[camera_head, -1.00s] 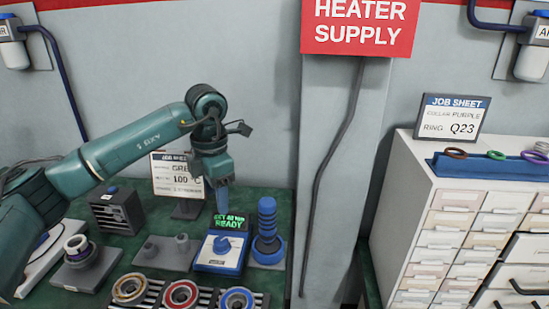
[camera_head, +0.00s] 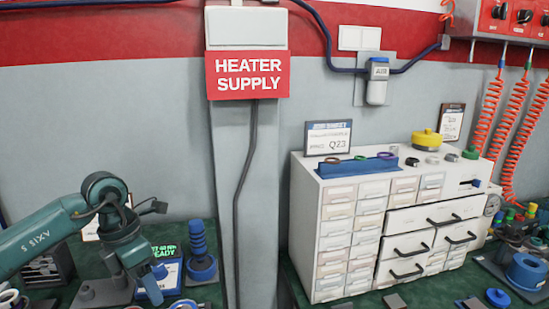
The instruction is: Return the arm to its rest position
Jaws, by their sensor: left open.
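My left arm, teal-green, comes in from the left edge and bends down at a dark wrist joint. Its left gripper (camera_head: 148,285) points down at the lower left, with blue fingers that are open, and nothing shows between them. It appears in front of a blue device with a lit green READY display (camera_head: 163,252) and covers part of it. I cannot tell how far above the bench it is. My right gripper is not in view.
A ribbed blue post (camera_head: 199,245) stands just right of the device. A grey pillar with the HEATER SUPPLY sign (camera_head: 247,76) rises behind. A white drawer cabinet (camera_head: 307,225) stands to the right, bearing a job sheet (camera_head: 329,138) and a blue rack of rings (camera_head: 357,168).

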